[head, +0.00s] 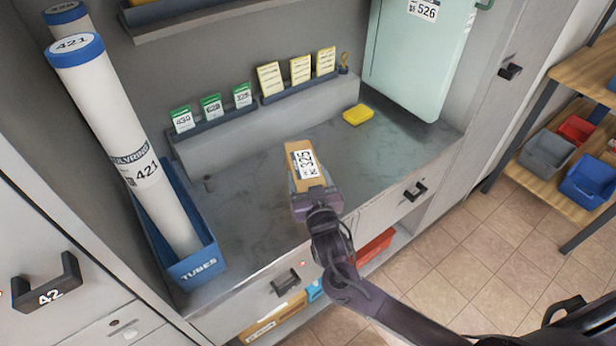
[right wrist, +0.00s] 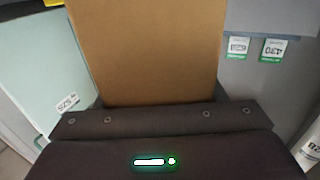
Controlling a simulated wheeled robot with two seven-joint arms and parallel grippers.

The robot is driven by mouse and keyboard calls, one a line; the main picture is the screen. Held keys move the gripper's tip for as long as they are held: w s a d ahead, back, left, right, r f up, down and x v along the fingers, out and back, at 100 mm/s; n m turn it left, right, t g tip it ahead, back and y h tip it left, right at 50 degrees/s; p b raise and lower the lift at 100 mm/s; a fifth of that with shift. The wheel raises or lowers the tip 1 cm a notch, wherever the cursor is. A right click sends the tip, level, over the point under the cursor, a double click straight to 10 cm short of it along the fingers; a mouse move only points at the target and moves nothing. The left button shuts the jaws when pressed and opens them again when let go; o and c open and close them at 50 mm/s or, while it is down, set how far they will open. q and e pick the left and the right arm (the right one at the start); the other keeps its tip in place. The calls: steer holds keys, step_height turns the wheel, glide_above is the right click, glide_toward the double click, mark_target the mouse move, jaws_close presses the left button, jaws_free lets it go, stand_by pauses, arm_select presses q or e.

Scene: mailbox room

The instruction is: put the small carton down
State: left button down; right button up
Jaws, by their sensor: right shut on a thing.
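The small carton (head: 304,163) is brown cardboard with a white label reading 325. My right gripper (head: 313,190) is shut on it over the grey counter (head: 245,225). I cannot tell whether the carton touches the counter. In the right wrist view the carton (right wrist: 148,50) fills the middle, between the fingers of the right gripper (right wrist: 155,108), which are largely hidden. My left gripper is not in view.
A blue bin (head: 196,258) labelled TUBES holds white tubes (head: 130,150) at the left. Cards stand on a raised ledge (head: 235,130) behind. A yellow block (head: 358,114) and a pale green case (head: 415,60) stand back right. Counter around the carton is clear.

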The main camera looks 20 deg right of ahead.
steer(key=shift+r, duration=0.1)
steer(key=o, duration=1.2)
steer(key=shift+f, duration=0.2)
steer(key=shift+r, duration=0.1)
steer(key=shift+s, duration=0.2)
steer(key=s, duration=0.4)
steer(key=s+b, duration=0.1)
steer(key=s, duration=0.6)
steer(key=shift+s+a+b, duration=0.25)
steer(key=shift+s+b, duration=0.1)
steer(key=shift+s, duration=0.05)
